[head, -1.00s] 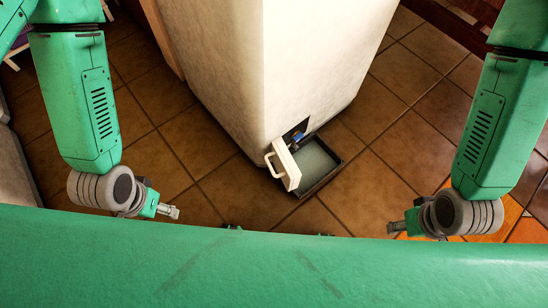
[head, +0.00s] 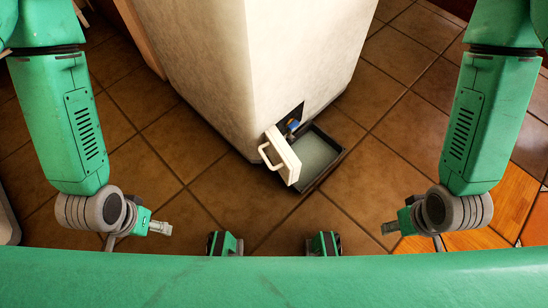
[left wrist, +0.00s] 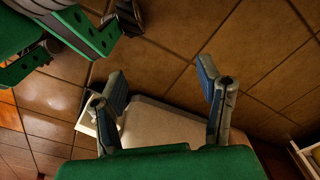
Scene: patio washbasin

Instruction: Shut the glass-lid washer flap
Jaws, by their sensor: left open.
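The washer (head: 235,70) is a tall off-white block with a corner toward me. Its small white flap (head: 284,156) with a loop handle (head: 268,156) hangs open, tilted outward, low at that corner. A dark opening with a blue part (head: 293,125) shows behind it. My left gripper (head: 161,228) is left of the flap, apart from it; the left wrist view shows its two fingers spread with nothing between them (left wrist: 163,75). My right gripper (head: 390,228) is right of the flap, also apart; its jaws are too small to read.
A dark-rimmed shallow tray (head: 334,148) with a pale grey inside lies on the floor against the flap's right side. Brown floor tiles (head: 390,170) around it are clear. Wooden flooring (head: 470,241) lies at the lower right.

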